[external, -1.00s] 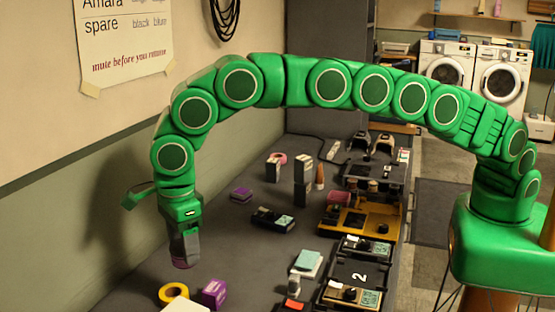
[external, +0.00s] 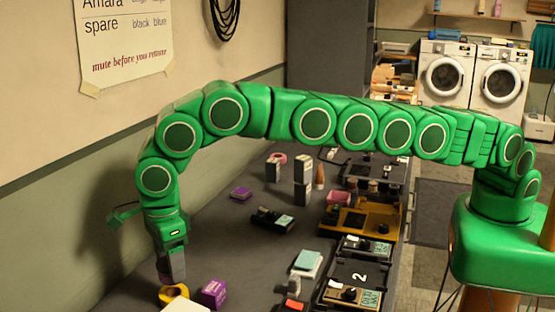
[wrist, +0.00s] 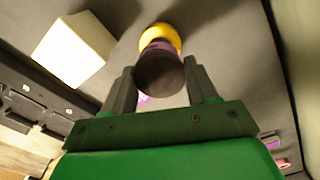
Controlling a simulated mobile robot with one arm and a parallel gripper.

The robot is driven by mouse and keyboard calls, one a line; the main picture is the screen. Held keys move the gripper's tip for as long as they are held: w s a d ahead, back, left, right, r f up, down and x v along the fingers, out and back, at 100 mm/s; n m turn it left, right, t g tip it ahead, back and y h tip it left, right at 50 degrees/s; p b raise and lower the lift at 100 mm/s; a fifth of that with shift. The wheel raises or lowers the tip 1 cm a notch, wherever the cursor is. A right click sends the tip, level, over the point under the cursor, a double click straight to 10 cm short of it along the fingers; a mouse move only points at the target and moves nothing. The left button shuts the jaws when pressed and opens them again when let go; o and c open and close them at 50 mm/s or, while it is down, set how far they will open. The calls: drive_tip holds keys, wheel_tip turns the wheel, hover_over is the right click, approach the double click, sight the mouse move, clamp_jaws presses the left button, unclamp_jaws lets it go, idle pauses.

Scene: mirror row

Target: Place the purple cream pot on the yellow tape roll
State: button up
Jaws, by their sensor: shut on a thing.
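The purple cream pot (wrist: 157,47) is held between the two fingers of my gripper (wrist: 160,80) in the wrist view, its dark round end facing the camera. The yellow tape roll (wrist: 171,34) shows just beyond the pot, partly hidden by it. In the external view my gripper (external: 173,272) points down right over the yellow tape roll (external: 169,297), and the pot is mostly hidden there. I cannot tell whether the pot touches the roll.
A purple box (external: 213,293) stands just right of the roll. A white block (external: 185,305) is close in front; it also shows in the wrist view (wrist: 72,50). Several pedals and devices line the right side of the table. The wall is close on the left.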

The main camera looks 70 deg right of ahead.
drive_tip(key=shift+w+a+f, duration=0.1)
drive_tip(key=shift+f, duration=0.2)
drive_tip(key=shift+f, duration=1.4)
drive_tip(key=o, duration=1.1)
drive_tip(key=shift+f, duration=0.15)
drive_tip(key=shift+r, duration=3.9)
drive_tip(key=shift+r, duration=0.1)
